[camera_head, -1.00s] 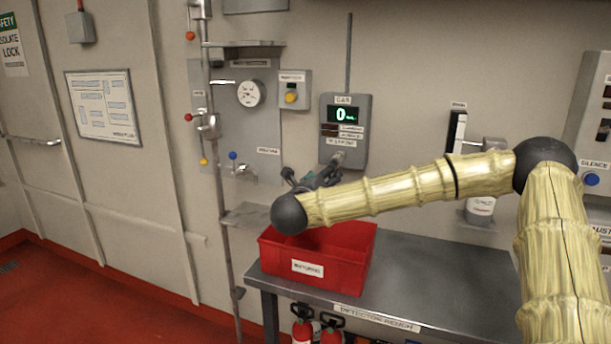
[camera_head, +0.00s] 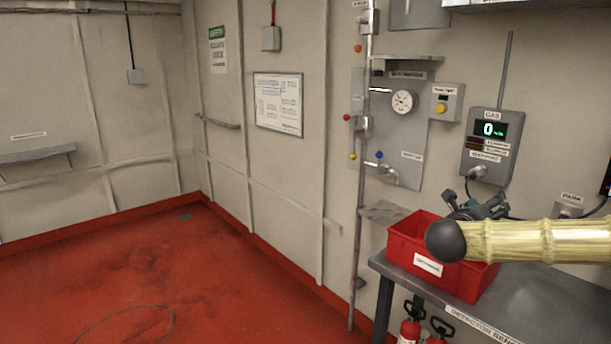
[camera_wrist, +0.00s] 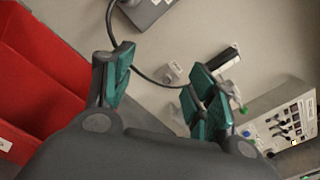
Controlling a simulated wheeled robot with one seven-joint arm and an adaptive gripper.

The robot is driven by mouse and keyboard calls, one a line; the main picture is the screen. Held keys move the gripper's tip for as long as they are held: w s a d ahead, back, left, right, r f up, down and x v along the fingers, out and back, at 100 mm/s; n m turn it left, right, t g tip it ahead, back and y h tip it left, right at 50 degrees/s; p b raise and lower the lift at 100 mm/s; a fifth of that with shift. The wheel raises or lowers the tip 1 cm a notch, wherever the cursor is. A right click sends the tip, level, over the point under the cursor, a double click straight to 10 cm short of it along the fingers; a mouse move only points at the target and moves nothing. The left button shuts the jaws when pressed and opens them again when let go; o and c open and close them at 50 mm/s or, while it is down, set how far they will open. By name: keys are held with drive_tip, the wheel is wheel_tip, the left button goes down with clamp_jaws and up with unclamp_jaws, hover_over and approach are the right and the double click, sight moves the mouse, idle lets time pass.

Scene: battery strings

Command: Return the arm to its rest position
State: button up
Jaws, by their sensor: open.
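My arm (camera_head: 545,241) reaches in from the right edge in the head view, its dark rounded joint in front of the red bin. My gripper (camera_head: 478,207) shows partly behind it, above the bin's back rim and below the gas detector. In the wrist view my gripper (camera_wrist: 162,82) is open, its two green-padded fingers apart. No object is held between them. A dark cable from the gas detector passes behind the fingers; whether it touches them I cannot tell.
The red bin (camera_head: 407,246) stands on the grey detector bench (camera_head: 531,305). The gas detector (camera_head: 489,146) hangs on the wall above. A valve panel (camera_head: 421,130) and vertical pipe (camera_head: 363,200) are left of it. Fire extinguishers (camera_head: 410,332) stand below. The red floor at left is open.

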drive_tip(key=a+f+n+t+y, duration=0.3)
drive_tip(key=a+f+n+y, duration=0.5)
drive_tip(key=a+f+n, duration=0.95)
drive_tip(key=s+a+f+n+g+y, duration=0.25)
drive_tip(key=s+a+f, duration=0.2)
drive_tip(key=f, duration=0.65)
drive_tip(key=s+a+f+n+g+y, duration=0.1)
drive_tip(key=s+a+f+n+y, duration=0.25)
drive_tip(key=s+f, duration=0.45)
drive_tip(key=s+a+f+n+g, duration=0.3)
drive_tip(key=s+f+n, duration=0.3)
drive_tip(key=s+f, duration=0.45)
drive_tip(key=s+d+f+n+g, duration=0.2)
drive_tip(key=s+f+n, duration=0.1)
drive_tip(key=s, duration=0.5)
drive_tip(key=s+d+f+n+g, duration=0.2)
drive_tip(key=s+f+n+g, duration=0.1)
drive_tip(key=s, duration=0.5)
drive_tip(key=s+d+f+n+g, duration=0.2)
drive_tip(key=s+f+n+g, duration=0.1)
drive_tip(key=s, duration=0.5)
drive_tip(key=shift+s+d+f, duration=0.25)
drive_tip(key=shift+s+f, duration=0.05)
drive_tip(key=shift+f, duration=0.45)
drive_tip(key=shift+n, duration=0.25)
